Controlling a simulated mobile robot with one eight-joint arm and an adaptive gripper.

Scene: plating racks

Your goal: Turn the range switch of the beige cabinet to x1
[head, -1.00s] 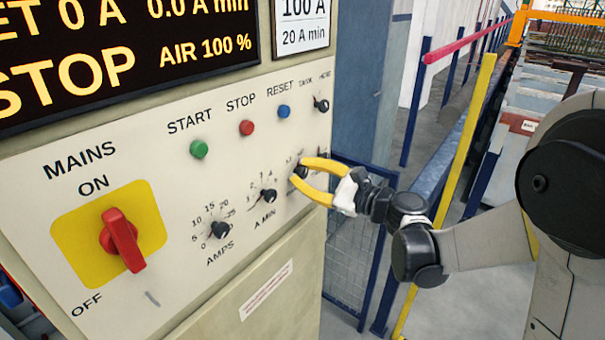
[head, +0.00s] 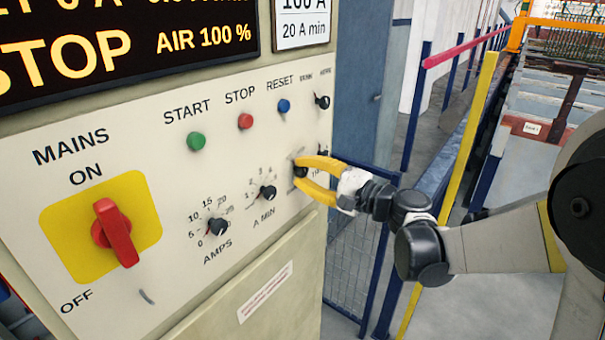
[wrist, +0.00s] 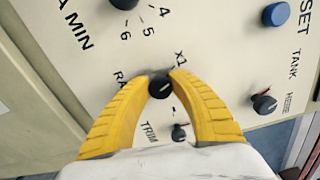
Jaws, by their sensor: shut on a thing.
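The beige cabinet (head: 180,290) fills the left of the head view, with its sloped control panel facing me. The range switch (wrist: 160,87) is a small black knob with a white pointer line. It sits between the two yellow fingertips of my gripper (wrist: 161,79), which is shut on it. The label x1 is printed just above the knob in the wrist view, and the pointer line seems to slant towards it. The word beside the left finger is partly hidden. In the head view my gripper (head: 297,172) reaches the panel's right side and mostly hides the switch.
The A MIN knob (head: 267,193) and AMPS knob (head: 217,227) lie left of my gripper. The TRIM knob (wrist: 179,132) is close by, between the finger bases in the wrist view. The red mains switch (head: 117,233) is further left. A blue mesh fence (head: 350,265) stands right of the cabinet.

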